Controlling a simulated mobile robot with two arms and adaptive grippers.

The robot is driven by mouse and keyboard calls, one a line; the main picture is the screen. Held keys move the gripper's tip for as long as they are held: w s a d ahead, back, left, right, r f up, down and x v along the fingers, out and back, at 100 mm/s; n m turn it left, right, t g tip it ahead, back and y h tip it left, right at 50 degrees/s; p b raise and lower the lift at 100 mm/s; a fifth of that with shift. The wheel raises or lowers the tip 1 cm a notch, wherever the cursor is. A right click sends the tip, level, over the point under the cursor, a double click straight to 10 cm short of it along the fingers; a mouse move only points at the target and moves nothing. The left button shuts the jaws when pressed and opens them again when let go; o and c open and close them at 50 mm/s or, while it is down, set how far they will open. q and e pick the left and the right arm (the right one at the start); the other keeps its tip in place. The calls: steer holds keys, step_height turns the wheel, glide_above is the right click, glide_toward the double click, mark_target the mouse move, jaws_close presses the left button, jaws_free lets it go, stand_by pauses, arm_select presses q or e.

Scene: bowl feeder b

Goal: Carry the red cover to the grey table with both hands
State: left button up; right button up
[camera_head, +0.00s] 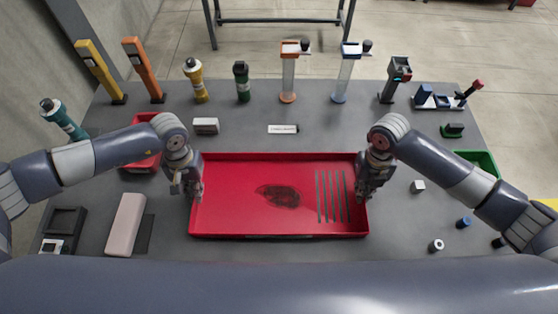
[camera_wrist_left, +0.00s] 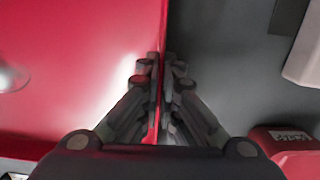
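The red cover (camera_head: 230,175), shallow with a raised rim, slots on its right side and a dark smudge in the middle, is over the grey worktop (camera_head: 300,252); I cannot tell whether it touches. My left gripper (camera_head: 187,192) is at its left edge. In the left wrist view the fingers (camera_wrist_left: 162,80) are closed on both sides of the red cover's rim (camera_wrist_left: 90,60). My right gripper (camera_head: 364,190) is at the cover's right edge; its fingertips are too small to tell their state. A dark-legged table (camera_head: 280,20) stands beyond, partly out of frame.
Several coloured posts and devices, such as an orange one (camera_head: 143,68), line the worktop's back. A red bin (camera_head: 142,164) and a pale block (camera_head: 126,224) lie left. A green bin (camera_head: 484,159) and small cylinders (camera_head: 436,245) lie right. Open floor (camera_head: 420,40) shows behind.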

arm_select(q)
steer(key=o, duration=0.4)
steer(key=shift+a, duration=0.15)
arm_select(e)
steer(key=o, duration=0.4)
steer(key=shift+d, duration=0.15)
arm_select(q)
steer(key=shift+o, duration=0.4)
arm_select(e)
steer(key=shift+o, duration=0.4)
steer(key=shift+r, duration=0.15)
arm_select(q)
step_height(320, 180, up, 12)
steer(key=w, duration=0.1)
steer(key=shift+w, duration=0.15)
arm_select(e)
step_height(320, 180, up, 12)
steer(key=w, duration=0.1)
steer(key=shift+w, duration=0.2)
steer(key=shift+f, duration=0.2)
